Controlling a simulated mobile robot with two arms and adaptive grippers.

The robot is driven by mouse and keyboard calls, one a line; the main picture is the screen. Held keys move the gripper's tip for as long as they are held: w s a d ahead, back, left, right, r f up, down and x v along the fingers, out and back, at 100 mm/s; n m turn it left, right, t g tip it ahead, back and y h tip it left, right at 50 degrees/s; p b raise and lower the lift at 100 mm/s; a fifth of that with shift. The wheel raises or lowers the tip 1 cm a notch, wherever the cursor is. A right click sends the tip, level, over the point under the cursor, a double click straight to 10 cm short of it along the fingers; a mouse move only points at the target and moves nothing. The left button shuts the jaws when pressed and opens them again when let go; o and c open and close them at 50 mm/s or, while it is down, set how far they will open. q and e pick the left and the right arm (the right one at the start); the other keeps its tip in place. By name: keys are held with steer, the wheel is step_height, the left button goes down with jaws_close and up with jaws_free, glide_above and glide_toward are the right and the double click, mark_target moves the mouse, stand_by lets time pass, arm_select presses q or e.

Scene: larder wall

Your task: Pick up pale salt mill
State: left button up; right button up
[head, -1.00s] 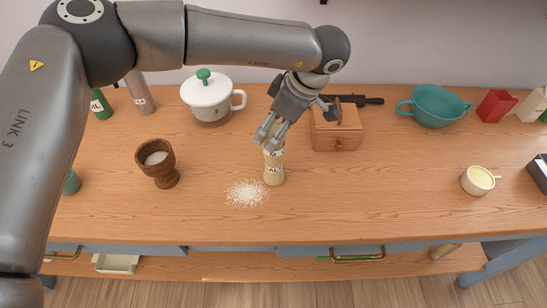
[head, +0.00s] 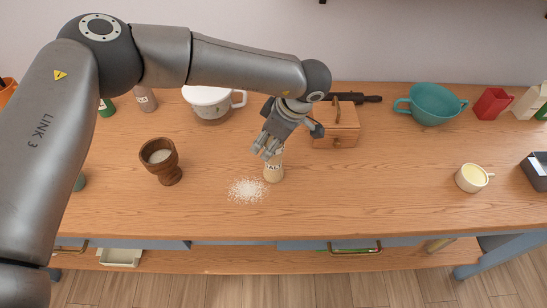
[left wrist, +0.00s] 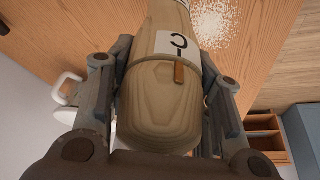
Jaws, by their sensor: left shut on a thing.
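The pale salt mill (head: 273,171) is light wood with a white label. It stands upright on the wooden counter, just right of a patch of spilled salt (head: 247,190). My left gripper (head: 270,150) reaches down over its upper part and is shut on it, hiding its top. My right gripper is not in view.
A wooden mortar (head: 162,165) stands left of the salt. A wooden box (head: 336,122) is close behind on the right, with a lidded white pot (head: 210,103) at the back. A cream cup (head: 472,178) is far right. The counter between is clear.

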arm_select(q)
jaws_close()
steer(key=shift+r, duration=0.1)
